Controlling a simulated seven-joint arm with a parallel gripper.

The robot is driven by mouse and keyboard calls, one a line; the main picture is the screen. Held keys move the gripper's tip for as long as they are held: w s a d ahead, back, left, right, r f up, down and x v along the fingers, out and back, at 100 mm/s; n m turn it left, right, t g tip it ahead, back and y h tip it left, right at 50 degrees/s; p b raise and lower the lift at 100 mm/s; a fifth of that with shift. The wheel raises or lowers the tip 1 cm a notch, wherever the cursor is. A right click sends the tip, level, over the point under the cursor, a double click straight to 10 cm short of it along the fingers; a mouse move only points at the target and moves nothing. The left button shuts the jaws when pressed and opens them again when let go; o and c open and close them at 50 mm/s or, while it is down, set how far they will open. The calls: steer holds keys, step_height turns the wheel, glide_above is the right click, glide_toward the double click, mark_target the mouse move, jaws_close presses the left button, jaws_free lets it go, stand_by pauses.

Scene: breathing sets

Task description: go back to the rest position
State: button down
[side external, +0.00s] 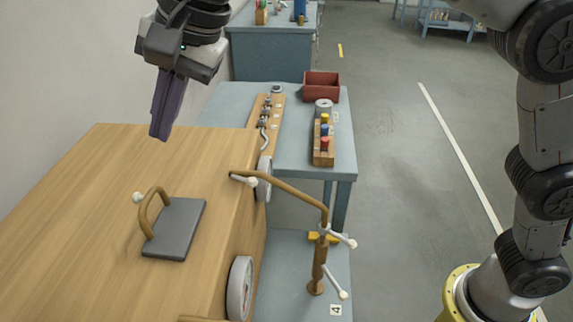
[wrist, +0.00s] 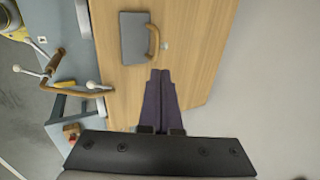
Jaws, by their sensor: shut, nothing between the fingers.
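My gripper (side external: 158,132) is in the air above the far left part of a wooden cabinet top (side external: 90,180). Its purple fingers are together and hold nothing. In the wrist view the closed fingers (wrist: 160,75) point towards a grey plate (wrist: 132,40) with a curved brown handle. In the side view this plate (side external: 178,230) lies flat on the wooden top, nearer the camera than my gripper and apart from it.
A brown bent stand (side external: 322,250) with white-tipped pegs rises beside the cabinet's right side. Behind, a blue-grey table (side external: 300,150) bears a red bin (side external: 321,86) and a wooden block with coloured pegs (side external: 323,150). Grey floor (side external: 400,170) lies open to the right.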

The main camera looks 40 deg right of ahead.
steer(key=s+d+r+m+t, duration=0.1)
steer(key=d+r, duration=0.3)
steer(key=d, duration=0.6)
steer(key=s+d+r+m+t, duration=0.1)
steer(key=s+d+r+m, duration=0.15)
steer(key=d, duration=0.75)
steer(key=s+d+n+h, duration=0.2)
steer(key=s+d, duration=0.2)
steer(key=d, duration=0.3)
steer(key=s+d+f+n, duration=0.4)
steer(key=s+f, duration=0.4)
steer(key=f, duration=0.2)
steer(key=s+d+f+n+h, duration=0.1)
steer(key=s+d+f+n, duration=0.4)
steer(key=s+f, duration=0.3)
step_height(320, 180, down, 2)
steer(key=shift+d+f+n+h, duration=0.1)
steer(key=shift+d+n+h, duration=0.15)
steer(key=shift+n, duration=0.5)
